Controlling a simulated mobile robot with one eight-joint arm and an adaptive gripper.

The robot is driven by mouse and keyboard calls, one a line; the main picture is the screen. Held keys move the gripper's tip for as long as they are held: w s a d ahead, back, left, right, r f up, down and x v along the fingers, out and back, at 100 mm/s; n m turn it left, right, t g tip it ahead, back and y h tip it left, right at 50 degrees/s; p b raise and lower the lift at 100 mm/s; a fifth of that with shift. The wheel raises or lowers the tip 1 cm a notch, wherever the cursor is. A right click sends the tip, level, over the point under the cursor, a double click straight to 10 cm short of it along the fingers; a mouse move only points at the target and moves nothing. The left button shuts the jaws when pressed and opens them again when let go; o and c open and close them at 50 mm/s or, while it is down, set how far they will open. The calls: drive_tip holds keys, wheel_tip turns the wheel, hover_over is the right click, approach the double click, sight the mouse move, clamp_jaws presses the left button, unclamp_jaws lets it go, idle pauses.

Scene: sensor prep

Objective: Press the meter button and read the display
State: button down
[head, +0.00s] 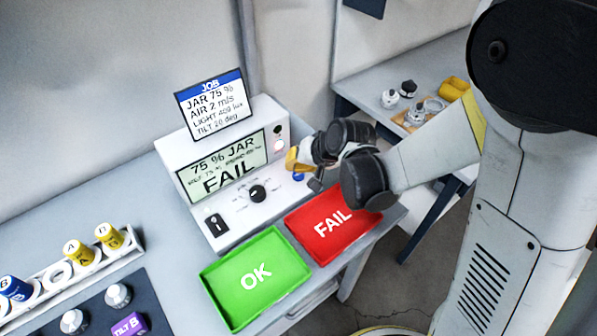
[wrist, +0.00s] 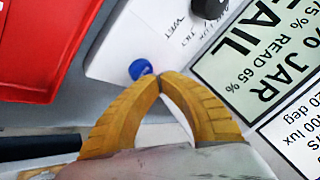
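The white meter (head: 240,205) stands on the bench. Its display (head: 222,165) reads "75 % JAR" and "FAIL" in large letters; in the wrist view the display (wrist: 262,60) also shows "READ 65 %". The blue button (head: 298,177) is at the right end of the meter's front panel and shows in the wrist view (wrist: 140,69). My gripper (head: 291,160) has its yellow fingertips together and empty (wrist: 160,78). The tips are right beside the button; I cannot tell whether they touch it.
A job card (head: 213,104) above the meter lists JAR 75 %, AIR 2 m/s, LIGHT 400 lux, TILT 20 deg. The meter has a black knob (head: 257,193). A green OK tray (head: 290,262) and a red FAIL tray (head: 350,238) lie in front. A sensor rack (head: 125,262) stands left.

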sight(296, 173)
drive_tip(key=shift+r, duration=0.3)
drive_tip(key=shift+r+p, duration=1.95)
drive_tip(key=shift+r, duration=0.55)
drive_tip(key=shift+d+r, duration=0.2)
drive_tip(key=s+d+r+h+b, duration=0.1)
drive_tip(key=s+d+r+h, duration=0.1)
drive_tip(key=s+d+r, duration=0.3)
drive_tip(key=s+d+r+t+h, duration=0.1)
drive_tip(key=s+d+r+h, duration=0.1)
drive_tip(key=s+d+r, duration=0.4)
drive_tip(key=shift+s+d+n+t+h+b, duration=0.35)
drive_tip(key=shift+s+d, duration=2.2)
drive_tip(key=shift+s, duration=1.15)
